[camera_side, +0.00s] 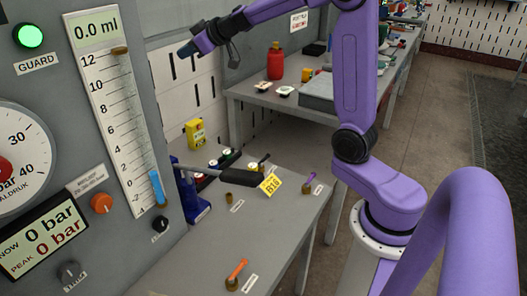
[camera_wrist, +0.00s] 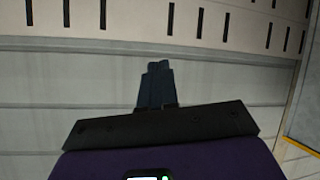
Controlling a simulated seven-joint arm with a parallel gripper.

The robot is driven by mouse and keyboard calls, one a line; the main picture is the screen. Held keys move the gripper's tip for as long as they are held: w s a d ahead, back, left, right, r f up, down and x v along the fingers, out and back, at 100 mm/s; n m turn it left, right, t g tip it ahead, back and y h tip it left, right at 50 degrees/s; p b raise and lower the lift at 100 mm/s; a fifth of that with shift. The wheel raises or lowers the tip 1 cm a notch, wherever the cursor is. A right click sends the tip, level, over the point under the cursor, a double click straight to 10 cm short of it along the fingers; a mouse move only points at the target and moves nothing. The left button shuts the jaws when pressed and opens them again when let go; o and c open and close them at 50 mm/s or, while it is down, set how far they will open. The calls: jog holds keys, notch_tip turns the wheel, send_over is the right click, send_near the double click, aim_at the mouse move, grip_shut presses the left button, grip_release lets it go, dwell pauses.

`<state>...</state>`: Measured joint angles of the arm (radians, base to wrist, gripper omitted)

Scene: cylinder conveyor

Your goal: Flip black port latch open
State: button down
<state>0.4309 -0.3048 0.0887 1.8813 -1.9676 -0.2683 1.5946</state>
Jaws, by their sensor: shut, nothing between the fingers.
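My gripper (camera_side: 184,51) is raised at the upper left in the side view, pointing left, well above the bench and touching nothing. In the wrist view its dark fingers (camera_wrist: 157,68) are together and empty, with a pale slotted wall behind them. A small black latch (camera_side: 264,158) appears on a brass port towards the back of the grey bench, behind the yellow tag. It is small and partly hidden, so its exact position cannot be told.
An orange-latched port (camera_side: 237,270) is at the bench front and a purple-latched port (camera_side: 310,180) at its right. A blue pump (camera_side: 193,200) with a black handle (camera_side: 240,179) reaches over the bench beside a yellow tag (camera_side: 271,184). A gauge panel (camera_side: 90,150) stands left.

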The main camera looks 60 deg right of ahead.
jog(key=s+d+f+m+g+h, duration=0.1)
jog(key=s+d+f+g, duration=0.15)
jog(key=d, duration=0.35)
jog(key=s+d+f+m+g, duration=0.1)
jog(key=d+f+g, duration=0.1)
jog(key=d+f, duration=0.25)
jog(key=m+g+h, duration=0.1)
jog(key=m+g, duration=0.2)
jog(key=g, duration=0.1)
send_over(264, 161)
jog(key=w+d, duration=0.2)
jog(key=d, duration=0.1)
notch_tip(264, 161, down, 5)
notch_tip(264, 161, down, 19)
jog(key=shift+w+a, duration=0.15)
jog(key=shift+a, duration=0.05)
jog(key=shift+r, duration=0.1)
jog(key=x, duration=1)
jog(key=shift+w, duration=0.15)
jog(key=shift+s, duration=0.3)
jog(key=shift+s+f, duration=0.15)
jog(key=shift+s, duration=0.65)
jog(key=shift+s+f, duration=0.1)
jog(key=shift+s, duration=0.75)
